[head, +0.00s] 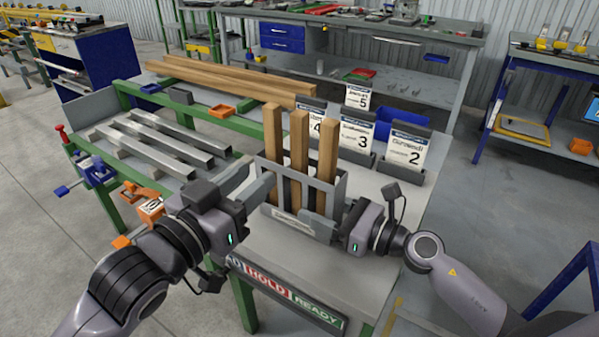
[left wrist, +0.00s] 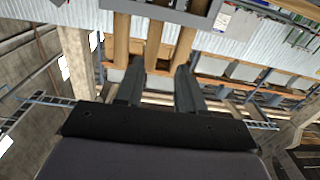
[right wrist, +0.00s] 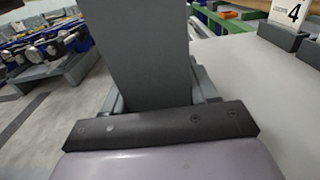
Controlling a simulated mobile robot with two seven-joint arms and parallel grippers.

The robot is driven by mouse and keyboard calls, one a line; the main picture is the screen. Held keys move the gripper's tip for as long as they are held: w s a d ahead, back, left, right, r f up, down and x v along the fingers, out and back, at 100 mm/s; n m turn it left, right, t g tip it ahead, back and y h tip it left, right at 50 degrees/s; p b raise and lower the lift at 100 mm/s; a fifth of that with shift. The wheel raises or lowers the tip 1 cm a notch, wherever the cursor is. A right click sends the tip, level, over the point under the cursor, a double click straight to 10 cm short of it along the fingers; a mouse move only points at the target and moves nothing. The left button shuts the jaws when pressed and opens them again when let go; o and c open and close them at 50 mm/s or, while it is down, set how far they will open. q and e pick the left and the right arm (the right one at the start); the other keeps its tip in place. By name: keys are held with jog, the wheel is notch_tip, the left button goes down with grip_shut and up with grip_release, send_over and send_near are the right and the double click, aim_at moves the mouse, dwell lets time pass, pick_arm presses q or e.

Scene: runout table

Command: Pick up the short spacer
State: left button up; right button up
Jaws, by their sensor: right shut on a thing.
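Three upright wooden pieces stand in a grey rack (head: 273,178): a left one (head: 272,135), a middle one (head: 299,140) and a right one (head: 328,150). They look alike in length; I cannot tell which is the short spacer. My left gripper (head: 268,186) is at the rack's left side; in the left wrist view its fingers (left wrist: 160,85) are apart with nothing between them. My right gripper (head: 320,228) is at the rack's front right. In the right wrist view a flat grey panel (right wrist: 145,50), apparently the rack's wall, fills the space between its fingers.
Numbered cards (head: 402,155) in grey holders stand behind the rack. Metal bars (head: 165,140) and long wooden beams (head: 230,78) lie on the left and back. An orange tray (head: 222,111) sits between. The grey tabletop (head: 375,270) is clear at front right.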

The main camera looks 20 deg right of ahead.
aim_at(296, 142)
pick_arm(q)
jog(key=shift+s+d+r+x, duration=0.1)
jog(key=shift+s+r+x, duration=0.05)
jog(key=shift+x, duration=1.9)
jog(key=shift+s+d+r+x, duration=0.15)
jog(key=shift+r+x, duration=0.05)
jog(key=shift+x, duration=1.85)
jog(key=shift+s+d+r+x, duration=0.1)
jog(key=shift+s+r+x, duration=0.05)
jog(key=shift+x, duration=1.9)
grip_shut()
